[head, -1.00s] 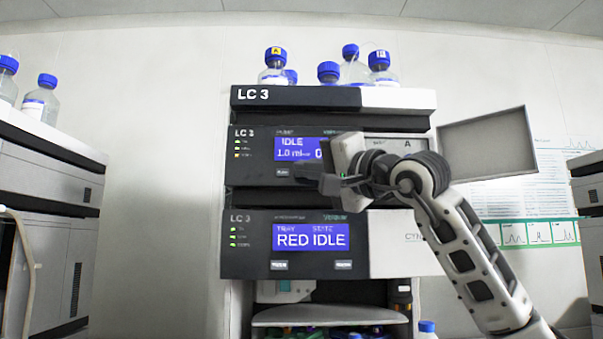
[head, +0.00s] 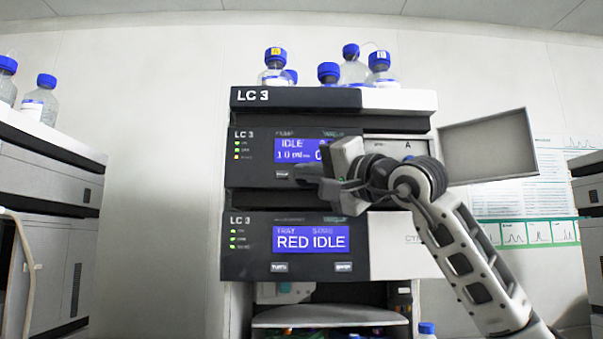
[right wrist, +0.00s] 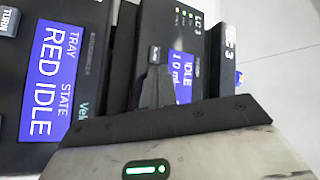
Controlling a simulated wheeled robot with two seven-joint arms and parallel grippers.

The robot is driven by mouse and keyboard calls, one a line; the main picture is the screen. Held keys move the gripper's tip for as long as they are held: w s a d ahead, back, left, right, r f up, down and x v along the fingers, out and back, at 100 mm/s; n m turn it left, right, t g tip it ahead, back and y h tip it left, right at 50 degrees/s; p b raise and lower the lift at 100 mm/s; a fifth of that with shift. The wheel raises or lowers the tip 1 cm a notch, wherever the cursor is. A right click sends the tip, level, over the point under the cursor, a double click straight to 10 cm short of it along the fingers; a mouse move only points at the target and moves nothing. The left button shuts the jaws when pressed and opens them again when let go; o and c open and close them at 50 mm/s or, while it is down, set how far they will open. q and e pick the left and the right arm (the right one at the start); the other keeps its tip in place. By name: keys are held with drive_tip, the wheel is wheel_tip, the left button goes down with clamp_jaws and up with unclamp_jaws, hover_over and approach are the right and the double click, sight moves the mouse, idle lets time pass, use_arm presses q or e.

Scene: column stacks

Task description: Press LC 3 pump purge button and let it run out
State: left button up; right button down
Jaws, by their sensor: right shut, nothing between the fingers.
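The LC 3 pump module (head: 258,147) has a blue display (head: 300,150) reading IDLE and about 1.0 ml. A small button (head: 282,174) sits under the display's left end; it also shows in the right wrist view (right wrist: 154,54). My right gripper (head: 302,173) is shut and empty, its dark fingertips just right of this button. In the right wrist view the fingertips (right wrist: 154,80) point at the button and lie very close to it. I cannot tell whether they touch it. My gripper and wrist hide the display's lower right part. My left gripper is not in view.
The module below (head: 245,260) shows RED IDLE and has two buttons. An open panel (head: 488,146) stands out to the right of the stack. Blue-capped bottles (head: 329,73) stand on top. Another instrument stack (head: 45,190) is at the left.

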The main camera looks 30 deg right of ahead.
drive_tip(key=shift+w+d+p, duration=0.2)
drive_tip(key=shift+w+p, duration=0.15)
idle(0.6)
drive_tip(key=shift+s, duration=0.1)
drive_tip(key=shift+s+a, duration=0.4)
drive_tip(key=shift+s, duration=0.2)
drive_tip(key=shift+s+a+b, duration=0.25)
drive_tip(key=shift+s+a, duration=0.2)
drive_tip(key=shift+s, duration=0.25)
drive_tip(key=shift+s+a+b, duration=0.2)
drive_tip(key=shift+s+a, duration=0.2)
drive_tip(key=shift+s, duration=0.35)
drive_tip(key=shift+s+a+b, duration=0.25)
drive_tip(key=shift+s+a, duration=0.2)
drive_tip(key=shift+s, duration=0.25)
drive_tip(key=shift+w, duration=0.1)
